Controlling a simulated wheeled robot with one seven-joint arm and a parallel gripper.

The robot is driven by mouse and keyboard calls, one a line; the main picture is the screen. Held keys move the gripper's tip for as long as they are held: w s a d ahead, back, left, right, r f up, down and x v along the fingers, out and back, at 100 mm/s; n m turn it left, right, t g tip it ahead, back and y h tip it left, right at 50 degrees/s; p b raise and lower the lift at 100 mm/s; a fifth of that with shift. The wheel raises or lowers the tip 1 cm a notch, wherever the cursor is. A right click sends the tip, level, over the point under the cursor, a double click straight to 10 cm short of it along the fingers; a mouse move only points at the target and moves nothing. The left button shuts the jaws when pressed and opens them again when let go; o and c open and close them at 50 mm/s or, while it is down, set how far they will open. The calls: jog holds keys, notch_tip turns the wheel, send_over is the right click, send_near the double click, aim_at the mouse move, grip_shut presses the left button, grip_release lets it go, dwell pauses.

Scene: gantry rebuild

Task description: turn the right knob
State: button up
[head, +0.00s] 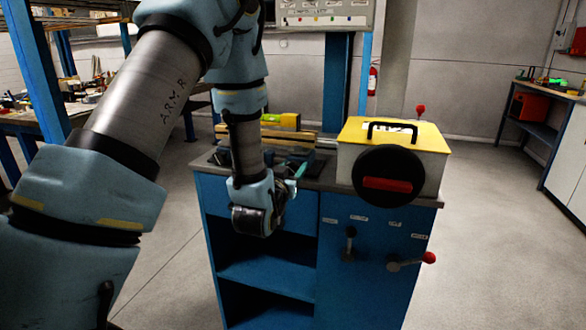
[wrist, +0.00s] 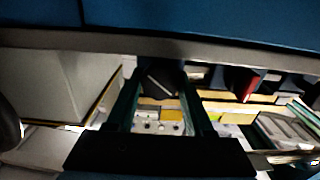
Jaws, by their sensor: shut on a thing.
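My gripper (wrist: 160,86) shows in the wrist view with its two dark fingers on either side of a dark knob (wrist: 160,75) that carries a pale line. It is shut on this knob. In the head view my gripper (head: 260,212) is in front of the blue cabinet's upper left part, and its fingertips and the knob cannot be made out there. I cannot tell from these frames which knob of the row this is.
The blue cabinet (head: 370,285) has a black handle (head: 349,242) and a red-ended lever (head: 410,262) on its front. A yellow-topped box (head: 437,140) with a black disc (head: 388,195) stands on its top. Open floor lies to the right.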

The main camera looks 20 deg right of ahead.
grip_shut()
jog(key=n+b, duration=0.2)
jog(key=b, duration=0.1)
jog(key=shift+a+f, duration=0.1)
jog(key=shift+f, duration=0.15)
jog(key=n+b, duration=0.1)
jog(key=n, duration=0.1)
jog(key=shift+r+n+b, duration=0.2)
jog(key=shift+n+b, duration=0.15)
jog(key=shift+n, duration=0.05)
jog(key=o, duration=1.2)
grip_release()
jog(key=shift+c, duration=0.2)
jog(key=shift+r+p, duration=0.1)
jog(key=shift+p, duration=0.2)
